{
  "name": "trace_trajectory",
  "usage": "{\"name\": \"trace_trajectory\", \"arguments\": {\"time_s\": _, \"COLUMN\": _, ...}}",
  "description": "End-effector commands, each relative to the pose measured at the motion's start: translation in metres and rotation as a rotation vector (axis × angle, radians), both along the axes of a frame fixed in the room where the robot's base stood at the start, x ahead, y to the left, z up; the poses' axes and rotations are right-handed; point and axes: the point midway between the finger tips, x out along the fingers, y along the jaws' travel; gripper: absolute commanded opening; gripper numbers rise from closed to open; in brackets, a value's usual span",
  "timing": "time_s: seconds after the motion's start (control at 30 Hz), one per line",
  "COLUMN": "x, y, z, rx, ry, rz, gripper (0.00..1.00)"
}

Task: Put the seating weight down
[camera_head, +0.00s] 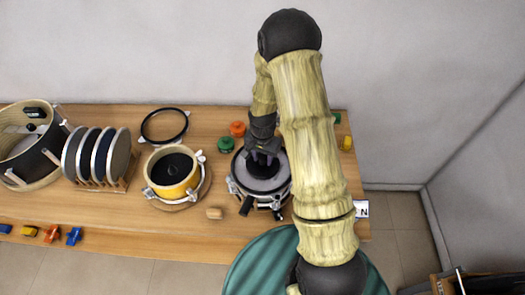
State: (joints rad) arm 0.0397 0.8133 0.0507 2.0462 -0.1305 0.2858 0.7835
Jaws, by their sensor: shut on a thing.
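My gripper (263,158) points down over the round clamped frame (274,200) at the right part of the table. It is shut on the seating weight, which is mostly hidden beneath the fingers and wrist. A grey-purple round surface (258,183) shows inside the frame's dark rim, below the fingertips. I cannot tell whether the weight touches this surface or hangs just above it.
Left of the frame stands a yellow drum-like ring (170,190) on a round wooden base. A black hoop (165,125), a rack of discs (97,155) and a large wooden drum (38,170) are further left. Green (226,145) and orange (237,128) knobs lie close behind the frame.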

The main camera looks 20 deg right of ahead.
Motion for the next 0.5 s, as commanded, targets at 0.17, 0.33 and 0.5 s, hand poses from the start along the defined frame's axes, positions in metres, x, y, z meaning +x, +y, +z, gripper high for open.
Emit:
{"name": "trace_trajectory", "arguments": {"time_s": 0.17, "x": 0.0020, "y": 0.0002, "z": -0.0008, "rx": 0.000, "ry": -0.006, "rz": 0.000, "gripper": 0.00}}
{"name": "trace_trajectory", "arguments": {"time_s": 0.33, "x": 0.0019, "y": 0.0002, "z": -0.0009, "rx": 0.000, "ry": -0.006, "rz": 0.000, "gripper": 0.00}}
{"name": "trace_trajectory", "arguments": {"time_s": 0.5, "x": 0.0001, "y": 0.0002, "z": -0.0051, "rx": 0.000, "ry": -0.001, "rz": 0.000, "gripper": 0.44}}
